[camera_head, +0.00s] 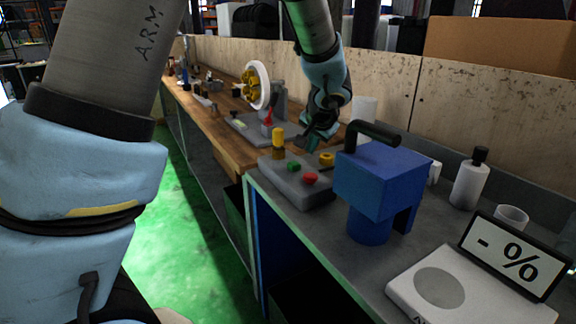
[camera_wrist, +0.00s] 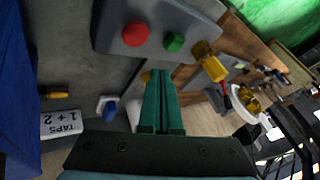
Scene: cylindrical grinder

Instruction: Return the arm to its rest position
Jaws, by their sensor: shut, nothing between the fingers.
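My arm reaches over the bench in the head view, and my gripper (camera_head: 312,142) is at its end, just behind a grey control box (camera_head: 300,190). The box has a red button (camera_head: 311,178), a green button (camera_head: 293,167) and yellow knobs. In the wrist view my gripper (camera_wrist: 160,75) shows two green fingers side by side, shut, with nothing held. The control box (camera_wrist: 185,15) lies beyond the fingertips there, with its red button (camera_wrist: 135,34) and green button (camera_wrist: 174,42). I cannot tell how far the fingertips are from the box.
A blue machine (camera_head: 381,180) with a black handle stands right of the control box. A grinder with a white wheel (camera_head: 257,85) stands behind it on the wooden bench. A scale (camera_head: 455,290), a bottle (camera_head: 469,180) and a cup sit at the right. The green floor (camera_head: 185,220) is clear.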

